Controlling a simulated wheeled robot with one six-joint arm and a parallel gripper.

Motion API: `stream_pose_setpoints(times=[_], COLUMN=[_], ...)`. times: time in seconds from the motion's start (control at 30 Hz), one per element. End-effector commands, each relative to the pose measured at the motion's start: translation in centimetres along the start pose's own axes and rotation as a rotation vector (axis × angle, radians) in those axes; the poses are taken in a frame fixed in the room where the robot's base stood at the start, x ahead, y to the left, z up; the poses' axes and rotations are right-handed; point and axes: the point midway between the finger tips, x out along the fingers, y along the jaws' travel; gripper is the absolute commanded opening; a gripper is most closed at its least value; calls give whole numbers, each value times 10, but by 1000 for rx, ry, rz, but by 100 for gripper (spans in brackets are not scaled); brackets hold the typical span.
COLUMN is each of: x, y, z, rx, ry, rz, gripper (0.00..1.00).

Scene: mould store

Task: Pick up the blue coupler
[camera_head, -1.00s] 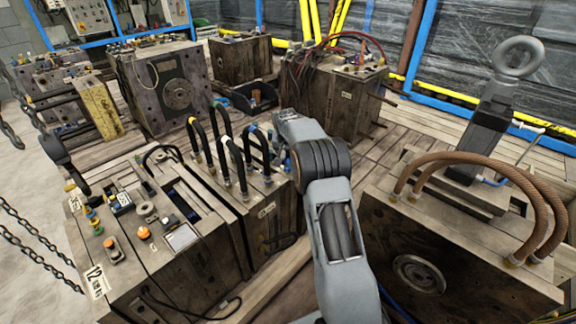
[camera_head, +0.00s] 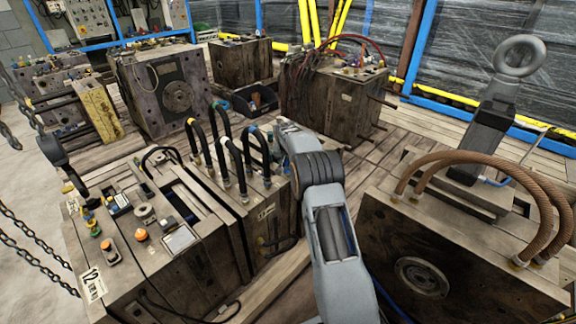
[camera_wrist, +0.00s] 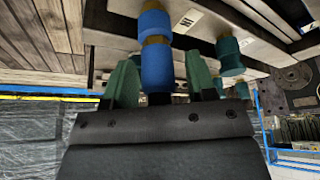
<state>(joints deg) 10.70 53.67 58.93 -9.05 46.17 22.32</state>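In the wrist view the blue coupler (camera_wrist: 157,68) is a short cylinder in line with another blue cylindrical part, with a tan band between them. My gripper (camera_wrist: 160,84) has two green fingers, one on each side of the blue coupler. A gap shows between the coupler and the right finger; the left finger's edge looks very near it, and I cannot tell whether they touch. The fingers are apart and do not look closed on it. In the head view my arm hides the gripper and the coupler.
Teal couplers (camera_wrist: 229,56) stand close to the right finger. In the head view, black hoses (camera_head: 222,150) loop up from the mould just left of my arm. A mould with brown hoses (camera_head: 480,160) stands at the right. Wooden decking (camera_head: 390,150) lies open behind.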

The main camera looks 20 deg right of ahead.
Motion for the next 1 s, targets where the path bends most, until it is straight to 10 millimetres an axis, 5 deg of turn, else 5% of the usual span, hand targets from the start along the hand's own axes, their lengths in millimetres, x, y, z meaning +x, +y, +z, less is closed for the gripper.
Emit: stream_pose_setpoints(times=[0.5, 1.0], x=[0, -16], y=[0, 0], z=[0, -7], rx=[0, 1], ry=[0, 3], rz=[0, -1], gripper=[1, 0])
